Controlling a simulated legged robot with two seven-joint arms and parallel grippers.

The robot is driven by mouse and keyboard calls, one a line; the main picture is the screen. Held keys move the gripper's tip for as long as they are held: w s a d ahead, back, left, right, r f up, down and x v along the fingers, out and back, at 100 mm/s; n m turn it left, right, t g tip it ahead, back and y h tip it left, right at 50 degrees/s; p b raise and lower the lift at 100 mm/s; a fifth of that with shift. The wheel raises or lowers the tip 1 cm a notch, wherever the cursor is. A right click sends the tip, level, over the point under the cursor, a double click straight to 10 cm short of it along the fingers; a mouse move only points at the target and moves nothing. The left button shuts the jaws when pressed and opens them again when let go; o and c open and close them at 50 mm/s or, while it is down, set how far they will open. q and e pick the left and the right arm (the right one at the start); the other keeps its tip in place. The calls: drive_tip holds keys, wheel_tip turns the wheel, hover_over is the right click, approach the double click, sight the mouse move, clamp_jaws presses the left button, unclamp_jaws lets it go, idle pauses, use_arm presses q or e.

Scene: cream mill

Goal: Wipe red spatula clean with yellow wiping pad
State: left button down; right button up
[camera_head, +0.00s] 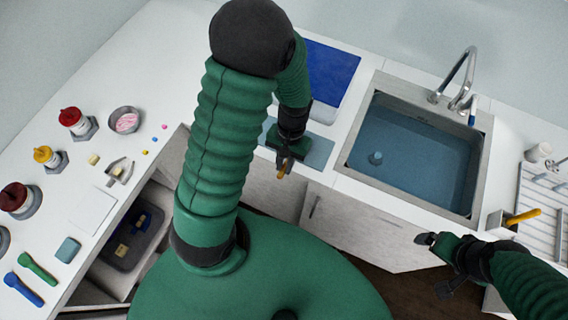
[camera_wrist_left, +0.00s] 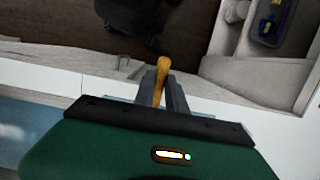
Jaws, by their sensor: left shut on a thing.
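My left gripper (camera_head: 284,166) is over the counter's front edge, beside the sink. It is shut on a slim yellow-orange thing (camera_wrist_left: 162,72), which sticks out past the fingertips in the left wrist view. It also shows as a small tip in the head view (camera_head: 281,174). I cannot tell whether it is the yellow wiping pad or a handle. I cannot make out a red spatula in either view.
A sink (camera_head: 415,150) with a tap stands right of the left gripper. A blue board (camera_head: 332,72) lies behind it. A yellow handle (camera_head: 524,215) sticks out of a holder at right. Red-lidded jars, a bowl (camera_head: 124,120) and scoops stand at left, above an open drawer (camera_head: 128,240).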

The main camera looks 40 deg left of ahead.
use_arm(q)
drive_tip(key=shift+w+a, duration=0.1)
drive_tip(key=shift+w, duration=0.3)
drive_tip(key=shift+s+d, duration=0.2)
drive_tip(key=shift+s, duration=0.65)
drive_tip(key=shift+w+a+p, duration=0.2)
drive_tip(key=shift+w+p, duration=0.15)
drive_tip(key=shift+w, duration=0.5)
drive_tip(key=p+v, duration=0.3)
drive_tip(key=s+p+v, duration=0.1)
drive_tip(key=p+v, duration=0.1)
drive_tip(key=shift+s+d+r+p, duration=0.1)
drive_tip(key=shift+d+r+p, duration=0.05)
drive_tip(key=shift+r+p, duration=0.35)
drive_tip(key=shift+b, duration=0.3)
